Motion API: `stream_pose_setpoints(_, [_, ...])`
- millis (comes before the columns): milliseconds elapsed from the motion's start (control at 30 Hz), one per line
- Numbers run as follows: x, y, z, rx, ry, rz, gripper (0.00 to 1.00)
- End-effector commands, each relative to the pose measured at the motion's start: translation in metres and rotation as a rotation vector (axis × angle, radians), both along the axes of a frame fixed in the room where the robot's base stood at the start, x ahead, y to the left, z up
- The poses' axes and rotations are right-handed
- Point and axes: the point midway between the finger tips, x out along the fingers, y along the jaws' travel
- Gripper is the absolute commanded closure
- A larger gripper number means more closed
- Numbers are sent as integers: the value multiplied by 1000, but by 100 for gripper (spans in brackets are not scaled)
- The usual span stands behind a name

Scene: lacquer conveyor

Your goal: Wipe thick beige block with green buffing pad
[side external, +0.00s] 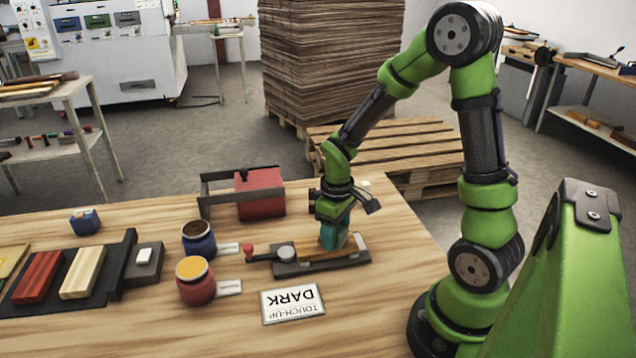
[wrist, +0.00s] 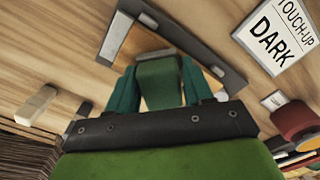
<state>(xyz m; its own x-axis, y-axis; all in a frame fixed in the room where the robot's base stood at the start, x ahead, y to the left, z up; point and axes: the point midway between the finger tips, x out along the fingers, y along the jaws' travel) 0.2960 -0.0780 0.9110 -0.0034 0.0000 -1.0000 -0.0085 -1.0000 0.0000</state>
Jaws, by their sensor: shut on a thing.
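My gripper (side external: 333,236) is shut on the green buffing pad and points down over a black fixture (side external: 290,269) on the bench. In the wrist view the green pad (wrist: 160,80) sits between my two teal fingers. An orange-tan block with a paler beige end (side external: 354,245) lies in the fixture, partly hidden under my fingers and the pad. I cannot tell whether the pad touches it. A separate pale beige block (side external: 82,273) lies beside a red block (side external: 37,276) on a black rack (side external: 108,280) at the left.
Open blue (side external: 199,240) and red (side external: 196,282) jars stand left of the fixture. A "TOUCH-UP DARK" card (side external: 293,304) lies in front. A red box in a grey frame (side external: 260,194) stands behind. A small blue block (side external: 85,221) is at far left. Bare bench lies right of the fixture.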

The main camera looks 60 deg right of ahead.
Motion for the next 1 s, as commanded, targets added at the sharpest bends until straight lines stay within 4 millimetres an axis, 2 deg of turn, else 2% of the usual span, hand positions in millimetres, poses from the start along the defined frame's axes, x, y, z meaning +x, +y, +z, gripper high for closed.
stream_pose_setpoints(33, [2,0,16,-4,-12,2,78])
stream_pose_setpoints(67, [2,0,22,-3,-11,1,78])
stream_pose_setpoints(600, [2,1,68,-1,-6,2,78])
stream_pose_setpoints(767, [1,1,77,-1,-5,3,78])
stream_pose_setpoints(1000, [1,1,79,-1,-3,2,78])
